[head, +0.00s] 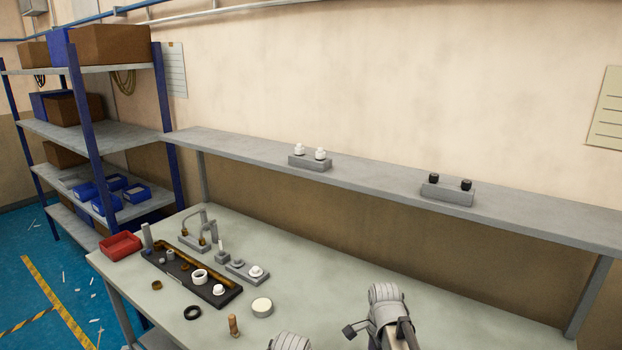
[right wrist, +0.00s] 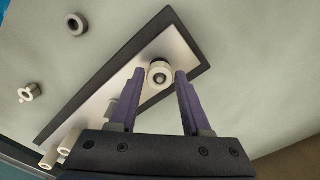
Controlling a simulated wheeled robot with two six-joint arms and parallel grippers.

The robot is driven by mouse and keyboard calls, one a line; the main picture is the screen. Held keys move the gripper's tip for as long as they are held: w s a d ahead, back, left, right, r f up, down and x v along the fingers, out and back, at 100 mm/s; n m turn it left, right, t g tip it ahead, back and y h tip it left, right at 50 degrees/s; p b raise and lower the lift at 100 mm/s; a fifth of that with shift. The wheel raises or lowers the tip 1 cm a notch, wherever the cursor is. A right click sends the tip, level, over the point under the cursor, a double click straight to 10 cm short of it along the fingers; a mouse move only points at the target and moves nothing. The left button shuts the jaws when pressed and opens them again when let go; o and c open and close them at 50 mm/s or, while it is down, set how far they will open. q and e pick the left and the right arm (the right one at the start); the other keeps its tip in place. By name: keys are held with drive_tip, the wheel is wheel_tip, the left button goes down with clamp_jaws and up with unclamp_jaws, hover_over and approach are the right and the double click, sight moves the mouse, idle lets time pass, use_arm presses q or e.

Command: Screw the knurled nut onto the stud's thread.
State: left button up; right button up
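In the right wrist view a small pale round piece (right wrist: 160,73) with a dark inner ring and a bright centre is between my fingertips. It looks like the nut or the stud's end; I cannot tell which. My right gripper (right wrist: 161,74) has its two purple fingers close on either side of it, and whether they touch it is unclear. It is over a light plate with a dark border (right wrist: 190,38). In the head view I cannot make out either gripper's fingertips. A small brown stud-like piece (head: 233,326) stands at the front of the table.
In the head view a dark tray (head: 232,296) with several rings and small parts lies on the table (head: 325,262). A red bin (head: 120,246), a black ring (head: 192,312) and a white puck (head: 262,306) are near. The table's middle right is clear. A grey shelf (head: 370,178) runs behind.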

drive_tip(key=shift+r, duration=0.1)
wheel_tip(320, 180, up, 3)
drive_tip(key=p, duration=0.3)
drive_tip(key=o, duration=0.6)
drive_tip(key=shift+c, duration=0.2)
drive_tip(key=shift+r+p, duration=1.4)
drive_tip(key=shift+p, duration=0.05)
drive_tip(key=shift+r, duration=0.1)
